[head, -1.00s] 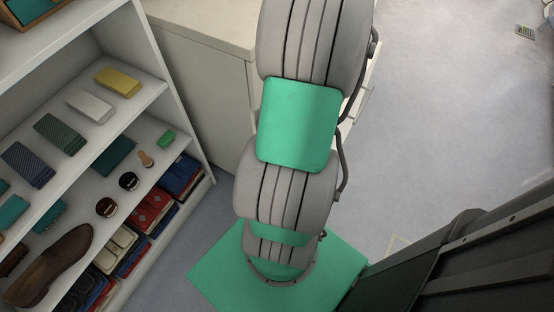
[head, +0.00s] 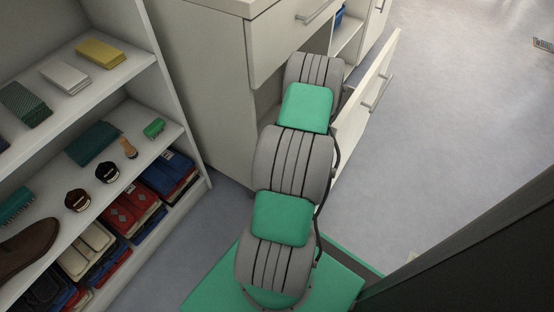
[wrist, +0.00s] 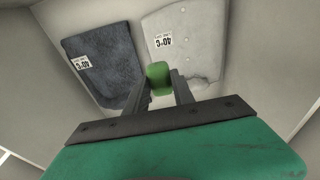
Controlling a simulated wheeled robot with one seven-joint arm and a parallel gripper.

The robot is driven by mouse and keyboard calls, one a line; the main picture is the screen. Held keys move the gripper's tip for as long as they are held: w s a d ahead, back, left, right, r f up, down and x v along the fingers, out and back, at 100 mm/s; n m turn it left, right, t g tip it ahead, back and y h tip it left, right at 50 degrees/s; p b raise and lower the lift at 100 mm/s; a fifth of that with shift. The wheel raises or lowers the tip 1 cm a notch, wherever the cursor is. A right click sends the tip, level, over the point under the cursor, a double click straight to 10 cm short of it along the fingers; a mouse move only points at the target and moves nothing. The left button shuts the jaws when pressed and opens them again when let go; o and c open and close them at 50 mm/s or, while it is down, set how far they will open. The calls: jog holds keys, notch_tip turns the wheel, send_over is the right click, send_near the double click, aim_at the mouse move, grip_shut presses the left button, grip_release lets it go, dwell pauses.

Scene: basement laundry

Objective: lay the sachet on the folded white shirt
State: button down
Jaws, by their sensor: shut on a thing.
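In the wrist view my gripper (wrist: 160,86) is shut on a small green sachet (wrist: 158,73). Beyond it lies the folded white shirt (wrist: 208,36), pale grey-white with a 40°C label. To its left lies a folded dark blue garment (wrist: 103,62) with a similar label. The sachet shows over the gap between the two, overlapping the white shirt's near left edge; I cannot tell its height above them. In the head view my gripper, the sachet and the shirt are hidden behind my arm and the cabinet.
My arm reaches into the opening of a white cabinet (head: 205,80), beside a pulled-out front with a handle (head: 372,92). Pale walls (wrist: 270,45) enclose the garments. A white shelf unit (head: 185,150) on the left holds cloths, brushes and tins.

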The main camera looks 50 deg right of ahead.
jog(key=w+a+f+b, duration=0.1)
jog(key=a+f, duration=0.1)
jog(key=w+a+f+b, duration=0.1)
jog(key=a+f, duration=0.1)
jog(key=a, duration=0.1)
jog(key=w+a+f+b, duration=0.1)
jog(key=a+f, duration=0.1)
jog(key=a, duration=0.1)
jog(key=shift+w+a+f, duration=0.1)
jog(key=shift+a+f, duration=0.1)
jog(key=shift+f, duration=0.1)
jog(key=f+b, duration=0.1)
jog(key=a+f, duration=0.1)
jog(key=f, duration=0.1)
jog(key=f+b, duration=0.1)
jog(key=f, duration=0.1)
jog(key=shift+w+a+b, duration=0.3)
jog(key=shift+a+b, duration=0.05)
jog(key=shift+f, duration=0.1)
jog(key=c, duration=1.1)
grip_release()
jog(key=r+p, duration=0.1)
jog(key=r, duration=0.3)
jog(key=s+r+p, duration=0.1)
jog(key=r+p, duration=0.1)
jog(key=r, duration=0.2)
jog(key=r+p, duration=0.2)
jog(key=r, duration=0.2)
jog(key=shift+s+d+r, duration=0.1)
jog(key=shift+s, duration=0.3)
